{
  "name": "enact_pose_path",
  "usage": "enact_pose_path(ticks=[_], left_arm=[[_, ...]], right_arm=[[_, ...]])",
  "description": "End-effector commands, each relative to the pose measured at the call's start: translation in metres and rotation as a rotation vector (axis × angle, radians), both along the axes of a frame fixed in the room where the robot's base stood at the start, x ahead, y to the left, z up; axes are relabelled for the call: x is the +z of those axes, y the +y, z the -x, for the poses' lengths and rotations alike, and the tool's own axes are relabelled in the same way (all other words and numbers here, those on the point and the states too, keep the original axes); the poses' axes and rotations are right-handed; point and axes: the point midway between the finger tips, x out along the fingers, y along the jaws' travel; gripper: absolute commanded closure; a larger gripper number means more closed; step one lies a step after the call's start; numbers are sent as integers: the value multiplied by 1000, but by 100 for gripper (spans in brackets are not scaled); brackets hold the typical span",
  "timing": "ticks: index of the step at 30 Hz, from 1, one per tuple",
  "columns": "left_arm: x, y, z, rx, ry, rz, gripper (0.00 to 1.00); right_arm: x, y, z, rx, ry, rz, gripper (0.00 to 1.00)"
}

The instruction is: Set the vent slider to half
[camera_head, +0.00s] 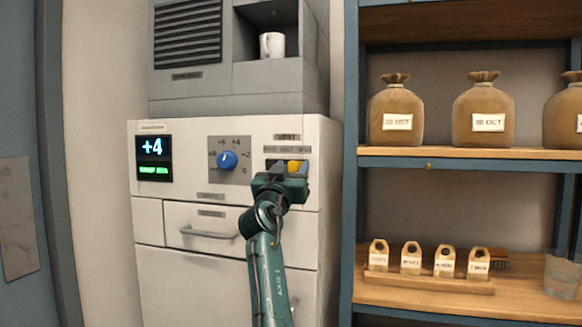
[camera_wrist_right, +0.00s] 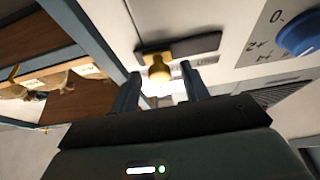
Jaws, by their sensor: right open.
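The vent slider's yellow knob (camera_head: 294,166) sits in a dark slot on the white machine's front, under a small label reading VENT. It seems right of the slot's middle; the position labels are too small to read surely. My right gripper (camera_head: 283,177) is at the slot, partly covering it in the head view. In the right wrist view, the open fingers of this gripper (camera_wrist_right: 161,72) point at the panel, with the round yellow knob (camera_wrist_right: 159,73) between their tips. I see no clear contact between fingers and knob. My left gripper is not in view.
A blue dial (camera_head: 227,160) is left of the slider, beside a display (camera_head: 153,158) reading +4. A drawer handle (camera_head: 208,234) juts out below. A mug (camera_head: 272,45) sits above.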

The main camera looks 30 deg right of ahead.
Motion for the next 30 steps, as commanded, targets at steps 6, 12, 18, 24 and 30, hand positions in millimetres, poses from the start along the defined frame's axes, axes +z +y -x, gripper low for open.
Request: enact_pose_path(ticks=[6, 12, 18, 24, 30], left_arm=[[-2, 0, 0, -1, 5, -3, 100], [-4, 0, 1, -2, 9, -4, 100], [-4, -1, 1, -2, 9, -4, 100], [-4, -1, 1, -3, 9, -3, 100], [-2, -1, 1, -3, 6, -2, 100]], right_arm=[[1, -1, -1, 0, -1, 0, 54], [1, -1, -1, 0, -1, 1, 65], [1, -1, -1, 0, -1, 1, 82], [1, -1, -1, 0, -1, 1, 98], [0, -1, -1, 0, 0, 0, 100]])
